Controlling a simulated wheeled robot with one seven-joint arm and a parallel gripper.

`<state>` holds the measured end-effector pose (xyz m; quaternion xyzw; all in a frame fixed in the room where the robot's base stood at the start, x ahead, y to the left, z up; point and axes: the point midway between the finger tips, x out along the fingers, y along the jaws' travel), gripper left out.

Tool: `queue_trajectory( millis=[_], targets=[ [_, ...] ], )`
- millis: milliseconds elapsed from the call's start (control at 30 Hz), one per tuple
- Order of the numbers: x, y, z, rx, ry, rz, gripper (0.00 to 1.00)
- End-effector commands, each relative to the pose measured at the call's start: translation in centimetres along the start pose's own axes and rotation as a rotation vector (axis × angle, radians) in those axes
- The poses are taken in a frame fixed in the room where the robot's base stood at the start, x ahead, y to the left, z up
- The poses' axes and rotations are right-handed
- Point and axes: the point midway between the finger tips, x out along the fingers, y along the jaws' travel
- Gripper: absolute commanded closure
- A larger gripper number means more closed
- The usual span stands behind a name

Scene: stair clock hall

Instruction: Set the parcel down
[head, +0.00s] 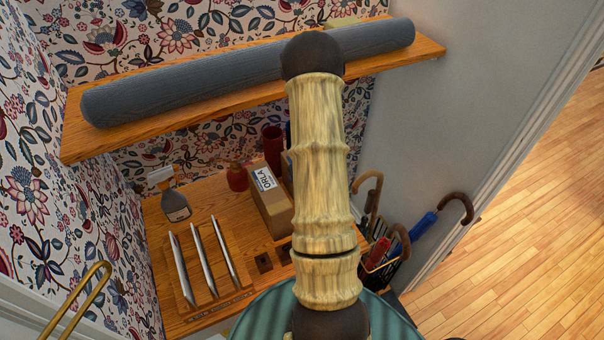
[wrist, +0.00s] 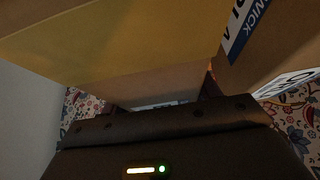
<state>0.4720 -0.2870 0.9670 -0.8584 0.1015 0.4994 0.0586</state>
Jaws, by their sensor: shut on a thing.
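A brown cardboard parcel with a white label reading "ORLA" (head: 268,195) shows on the wooden table, left of my arm in the head view. In the wrist view, a large cardboard surface (wrist: 120,50) fills the upper left, close to the camera. A cardboard face with blue-and-white lettering (wrist: 280,45) is at the right; I cannot tell whether both belong to one box. My gripper (wrist: 165,112) shows as a dark bar below them and is shut on the parcel. Its fingertips are hidden. In the head view my arm hides the gripper and its contact with the parcel.
The table (head: 205,205) carries a spray bottle (head: 173,198), a rack with upright plates (head: 203,262) and a red jar (head: 237,177). A shelf (head: 180,118) above holds a long grey roll (head: 220,82). An umbrella stand (head: 380,272) is right of my arm.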

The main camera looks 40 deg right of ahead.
Motion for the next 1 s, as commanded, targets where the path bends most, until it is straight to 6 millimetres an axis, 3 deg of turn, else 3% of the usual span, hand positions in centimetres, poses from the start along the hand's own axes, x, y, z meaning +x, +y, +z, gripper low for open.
queue_trajectory(
  millis=[367,400,500,800,1000],
  targets=[
    [0.4,0.0,0.2,0.000,0.003,0.001,0.96],
    [0.4,0.0,0.2,0.000,0.002,0.001,0.34],
    [0.4,0.0,0.2,0.000,0.002,0.001,0.17],
    [0.3,0.0,0.1,0.000,0.002,0.001,0.17],
    [-0.9,0.1,0.1,0.002,0.003,0.001,0.17]
  ],
)
